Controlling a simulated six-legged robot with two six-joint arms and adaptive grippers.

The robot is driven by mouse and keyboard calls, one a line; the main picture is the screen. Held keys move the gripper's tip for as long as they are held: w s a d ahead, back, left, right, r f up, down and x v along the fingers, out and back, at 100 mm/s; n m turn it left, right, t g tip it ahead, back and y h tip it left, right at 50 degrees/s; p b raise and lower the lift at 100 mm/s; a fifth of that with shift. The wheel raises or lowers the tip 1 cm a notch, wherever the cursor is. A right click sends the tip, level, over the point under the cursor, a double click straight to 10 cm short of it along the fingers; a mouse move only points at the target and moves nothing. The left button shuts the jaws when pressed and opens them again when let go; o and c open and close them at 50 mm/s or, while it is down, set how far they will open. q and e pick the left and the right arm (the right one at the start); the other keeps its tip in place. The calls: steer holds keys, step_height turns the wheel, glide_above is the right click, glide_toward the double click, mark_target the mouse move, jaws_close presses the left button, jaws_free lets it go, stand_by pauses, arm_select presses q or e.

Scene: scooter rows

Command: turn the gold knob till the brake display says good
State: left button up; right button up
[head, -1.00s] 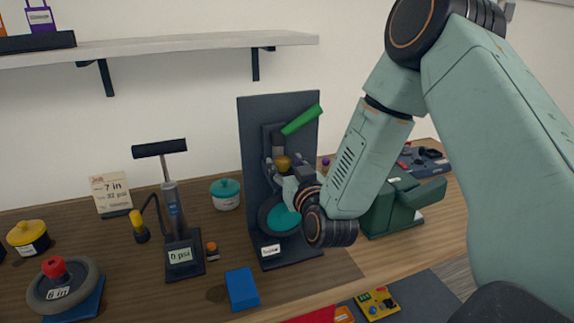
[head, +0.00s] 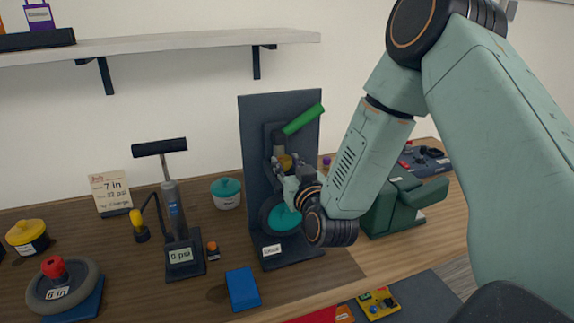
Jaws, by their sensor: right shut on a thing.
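The gold knob (head: 286,160) is on the dark brake stand (head: 251,133), below a green lever (head: 303,119). My right gripper (head: 283,167) is shut on the gold knob, its fingers partly covering it. The brake display (head: 271,250) is a small white label at the foot of the stand; its word is too small to read with certainty, perhaps "loose". A wheel with a teal hub (head: 286,217) sits on the stand under the gripper, partly hidden by it. My left gripper is out of view.
A blue block (head: 242,289) lies in front of the stand. A pump (head: 183,253) reading 0 psi and a teal-lidded pot (head: 226,194) stand to the left. A green machine (head: 392,210) is close behind my right arm. A shelf (head: 180,46) runs above.

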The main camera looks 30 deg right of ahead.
stand_by(0.9)
steer(key=o, duration=1.2)
steer(key=shift+s+r, duration=0.15)
steer(key=shift+c, duration=0.2)
steer(key=v, duration=0.7)
steer(key=shift+s, duration=0.15)
